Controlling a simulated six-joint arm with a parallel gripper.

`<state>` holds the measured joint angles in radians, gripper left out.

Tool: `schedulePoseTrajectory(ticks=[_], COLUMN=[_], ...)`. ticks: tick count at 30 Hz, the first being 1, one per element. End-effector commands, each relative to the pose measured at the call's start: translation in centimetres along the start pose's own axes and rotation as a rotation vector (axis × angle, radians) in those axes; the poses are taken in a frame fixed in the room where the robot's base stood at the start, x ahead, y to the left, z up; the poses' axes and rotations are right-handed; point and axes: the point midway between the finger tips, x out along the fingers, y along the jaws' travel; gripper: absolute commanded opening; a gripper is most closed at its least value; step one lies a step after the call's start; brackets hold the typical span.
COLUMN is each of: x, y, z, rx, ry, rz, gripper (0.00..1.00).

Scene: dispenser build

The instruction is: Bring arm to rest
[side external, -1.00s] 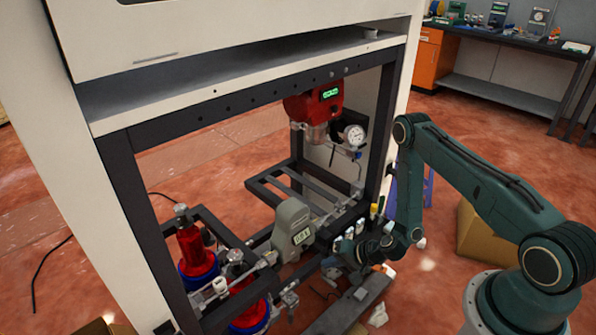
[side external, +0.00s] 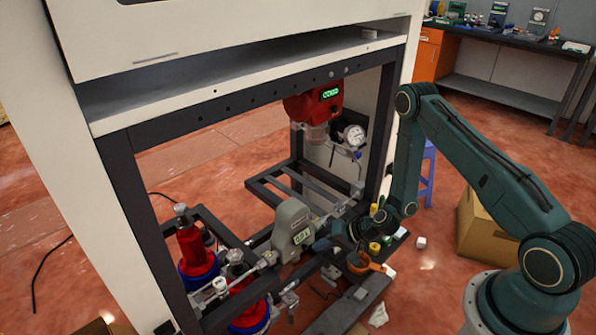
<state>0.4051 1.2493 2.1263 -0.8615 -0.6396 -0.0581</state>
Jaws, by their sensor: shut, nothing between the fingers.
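My dark green arm (side external: 408,160) reaches in from the right and bends down at the elbow. Its wrist is in front of the right post of the dispenser frame. My gripper (side external: 322,244) points left, beside the grey pump-like unit with a small green display (side external: 293,228). It is shut, with nothing seen in it. The fingertips are small and dark here, and I cannot tell whether they touch the unit.
The dispenser frame (side external: 122,190) encloses a red unit with a gauge (side external: 330,103) and red cylinders (side external: 195,250). An orange-handled tool (side external: 366,263) lies below my wrist. A cardboard box (side external: 482,225) and blue stool (side external: 428,172) stand behind my arm. A workbench (side external: 500,70) is far back.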

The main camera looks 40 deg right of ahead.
Motion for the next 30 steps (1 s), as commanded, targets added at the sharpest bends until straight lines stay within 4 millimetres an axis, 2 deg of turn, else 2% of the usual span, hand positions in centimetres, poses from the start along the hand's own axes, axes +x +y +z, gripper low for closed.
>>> schedulePoseTrajectory(ticks=[1, 3, 12, 21, 30], x=[-0.5, -1.1, -4.4, -8.5, -13.2], y=[-1.4, -2.8, -8.5, -13.3, -17.3], z=[-0.5, -0.9, -2.0, -2.3, -2.1], rx=[-0.036, -0.081, -0.26, -0.423, -0.565], ry=[-0.011, -0.029, -0.101, -0.158, -0.192], rz=[-0.006, -0.008, 0.001, 0.037, 0.095], gripper=[0.0, 0.0, 0.0, 0.0, 0.0])
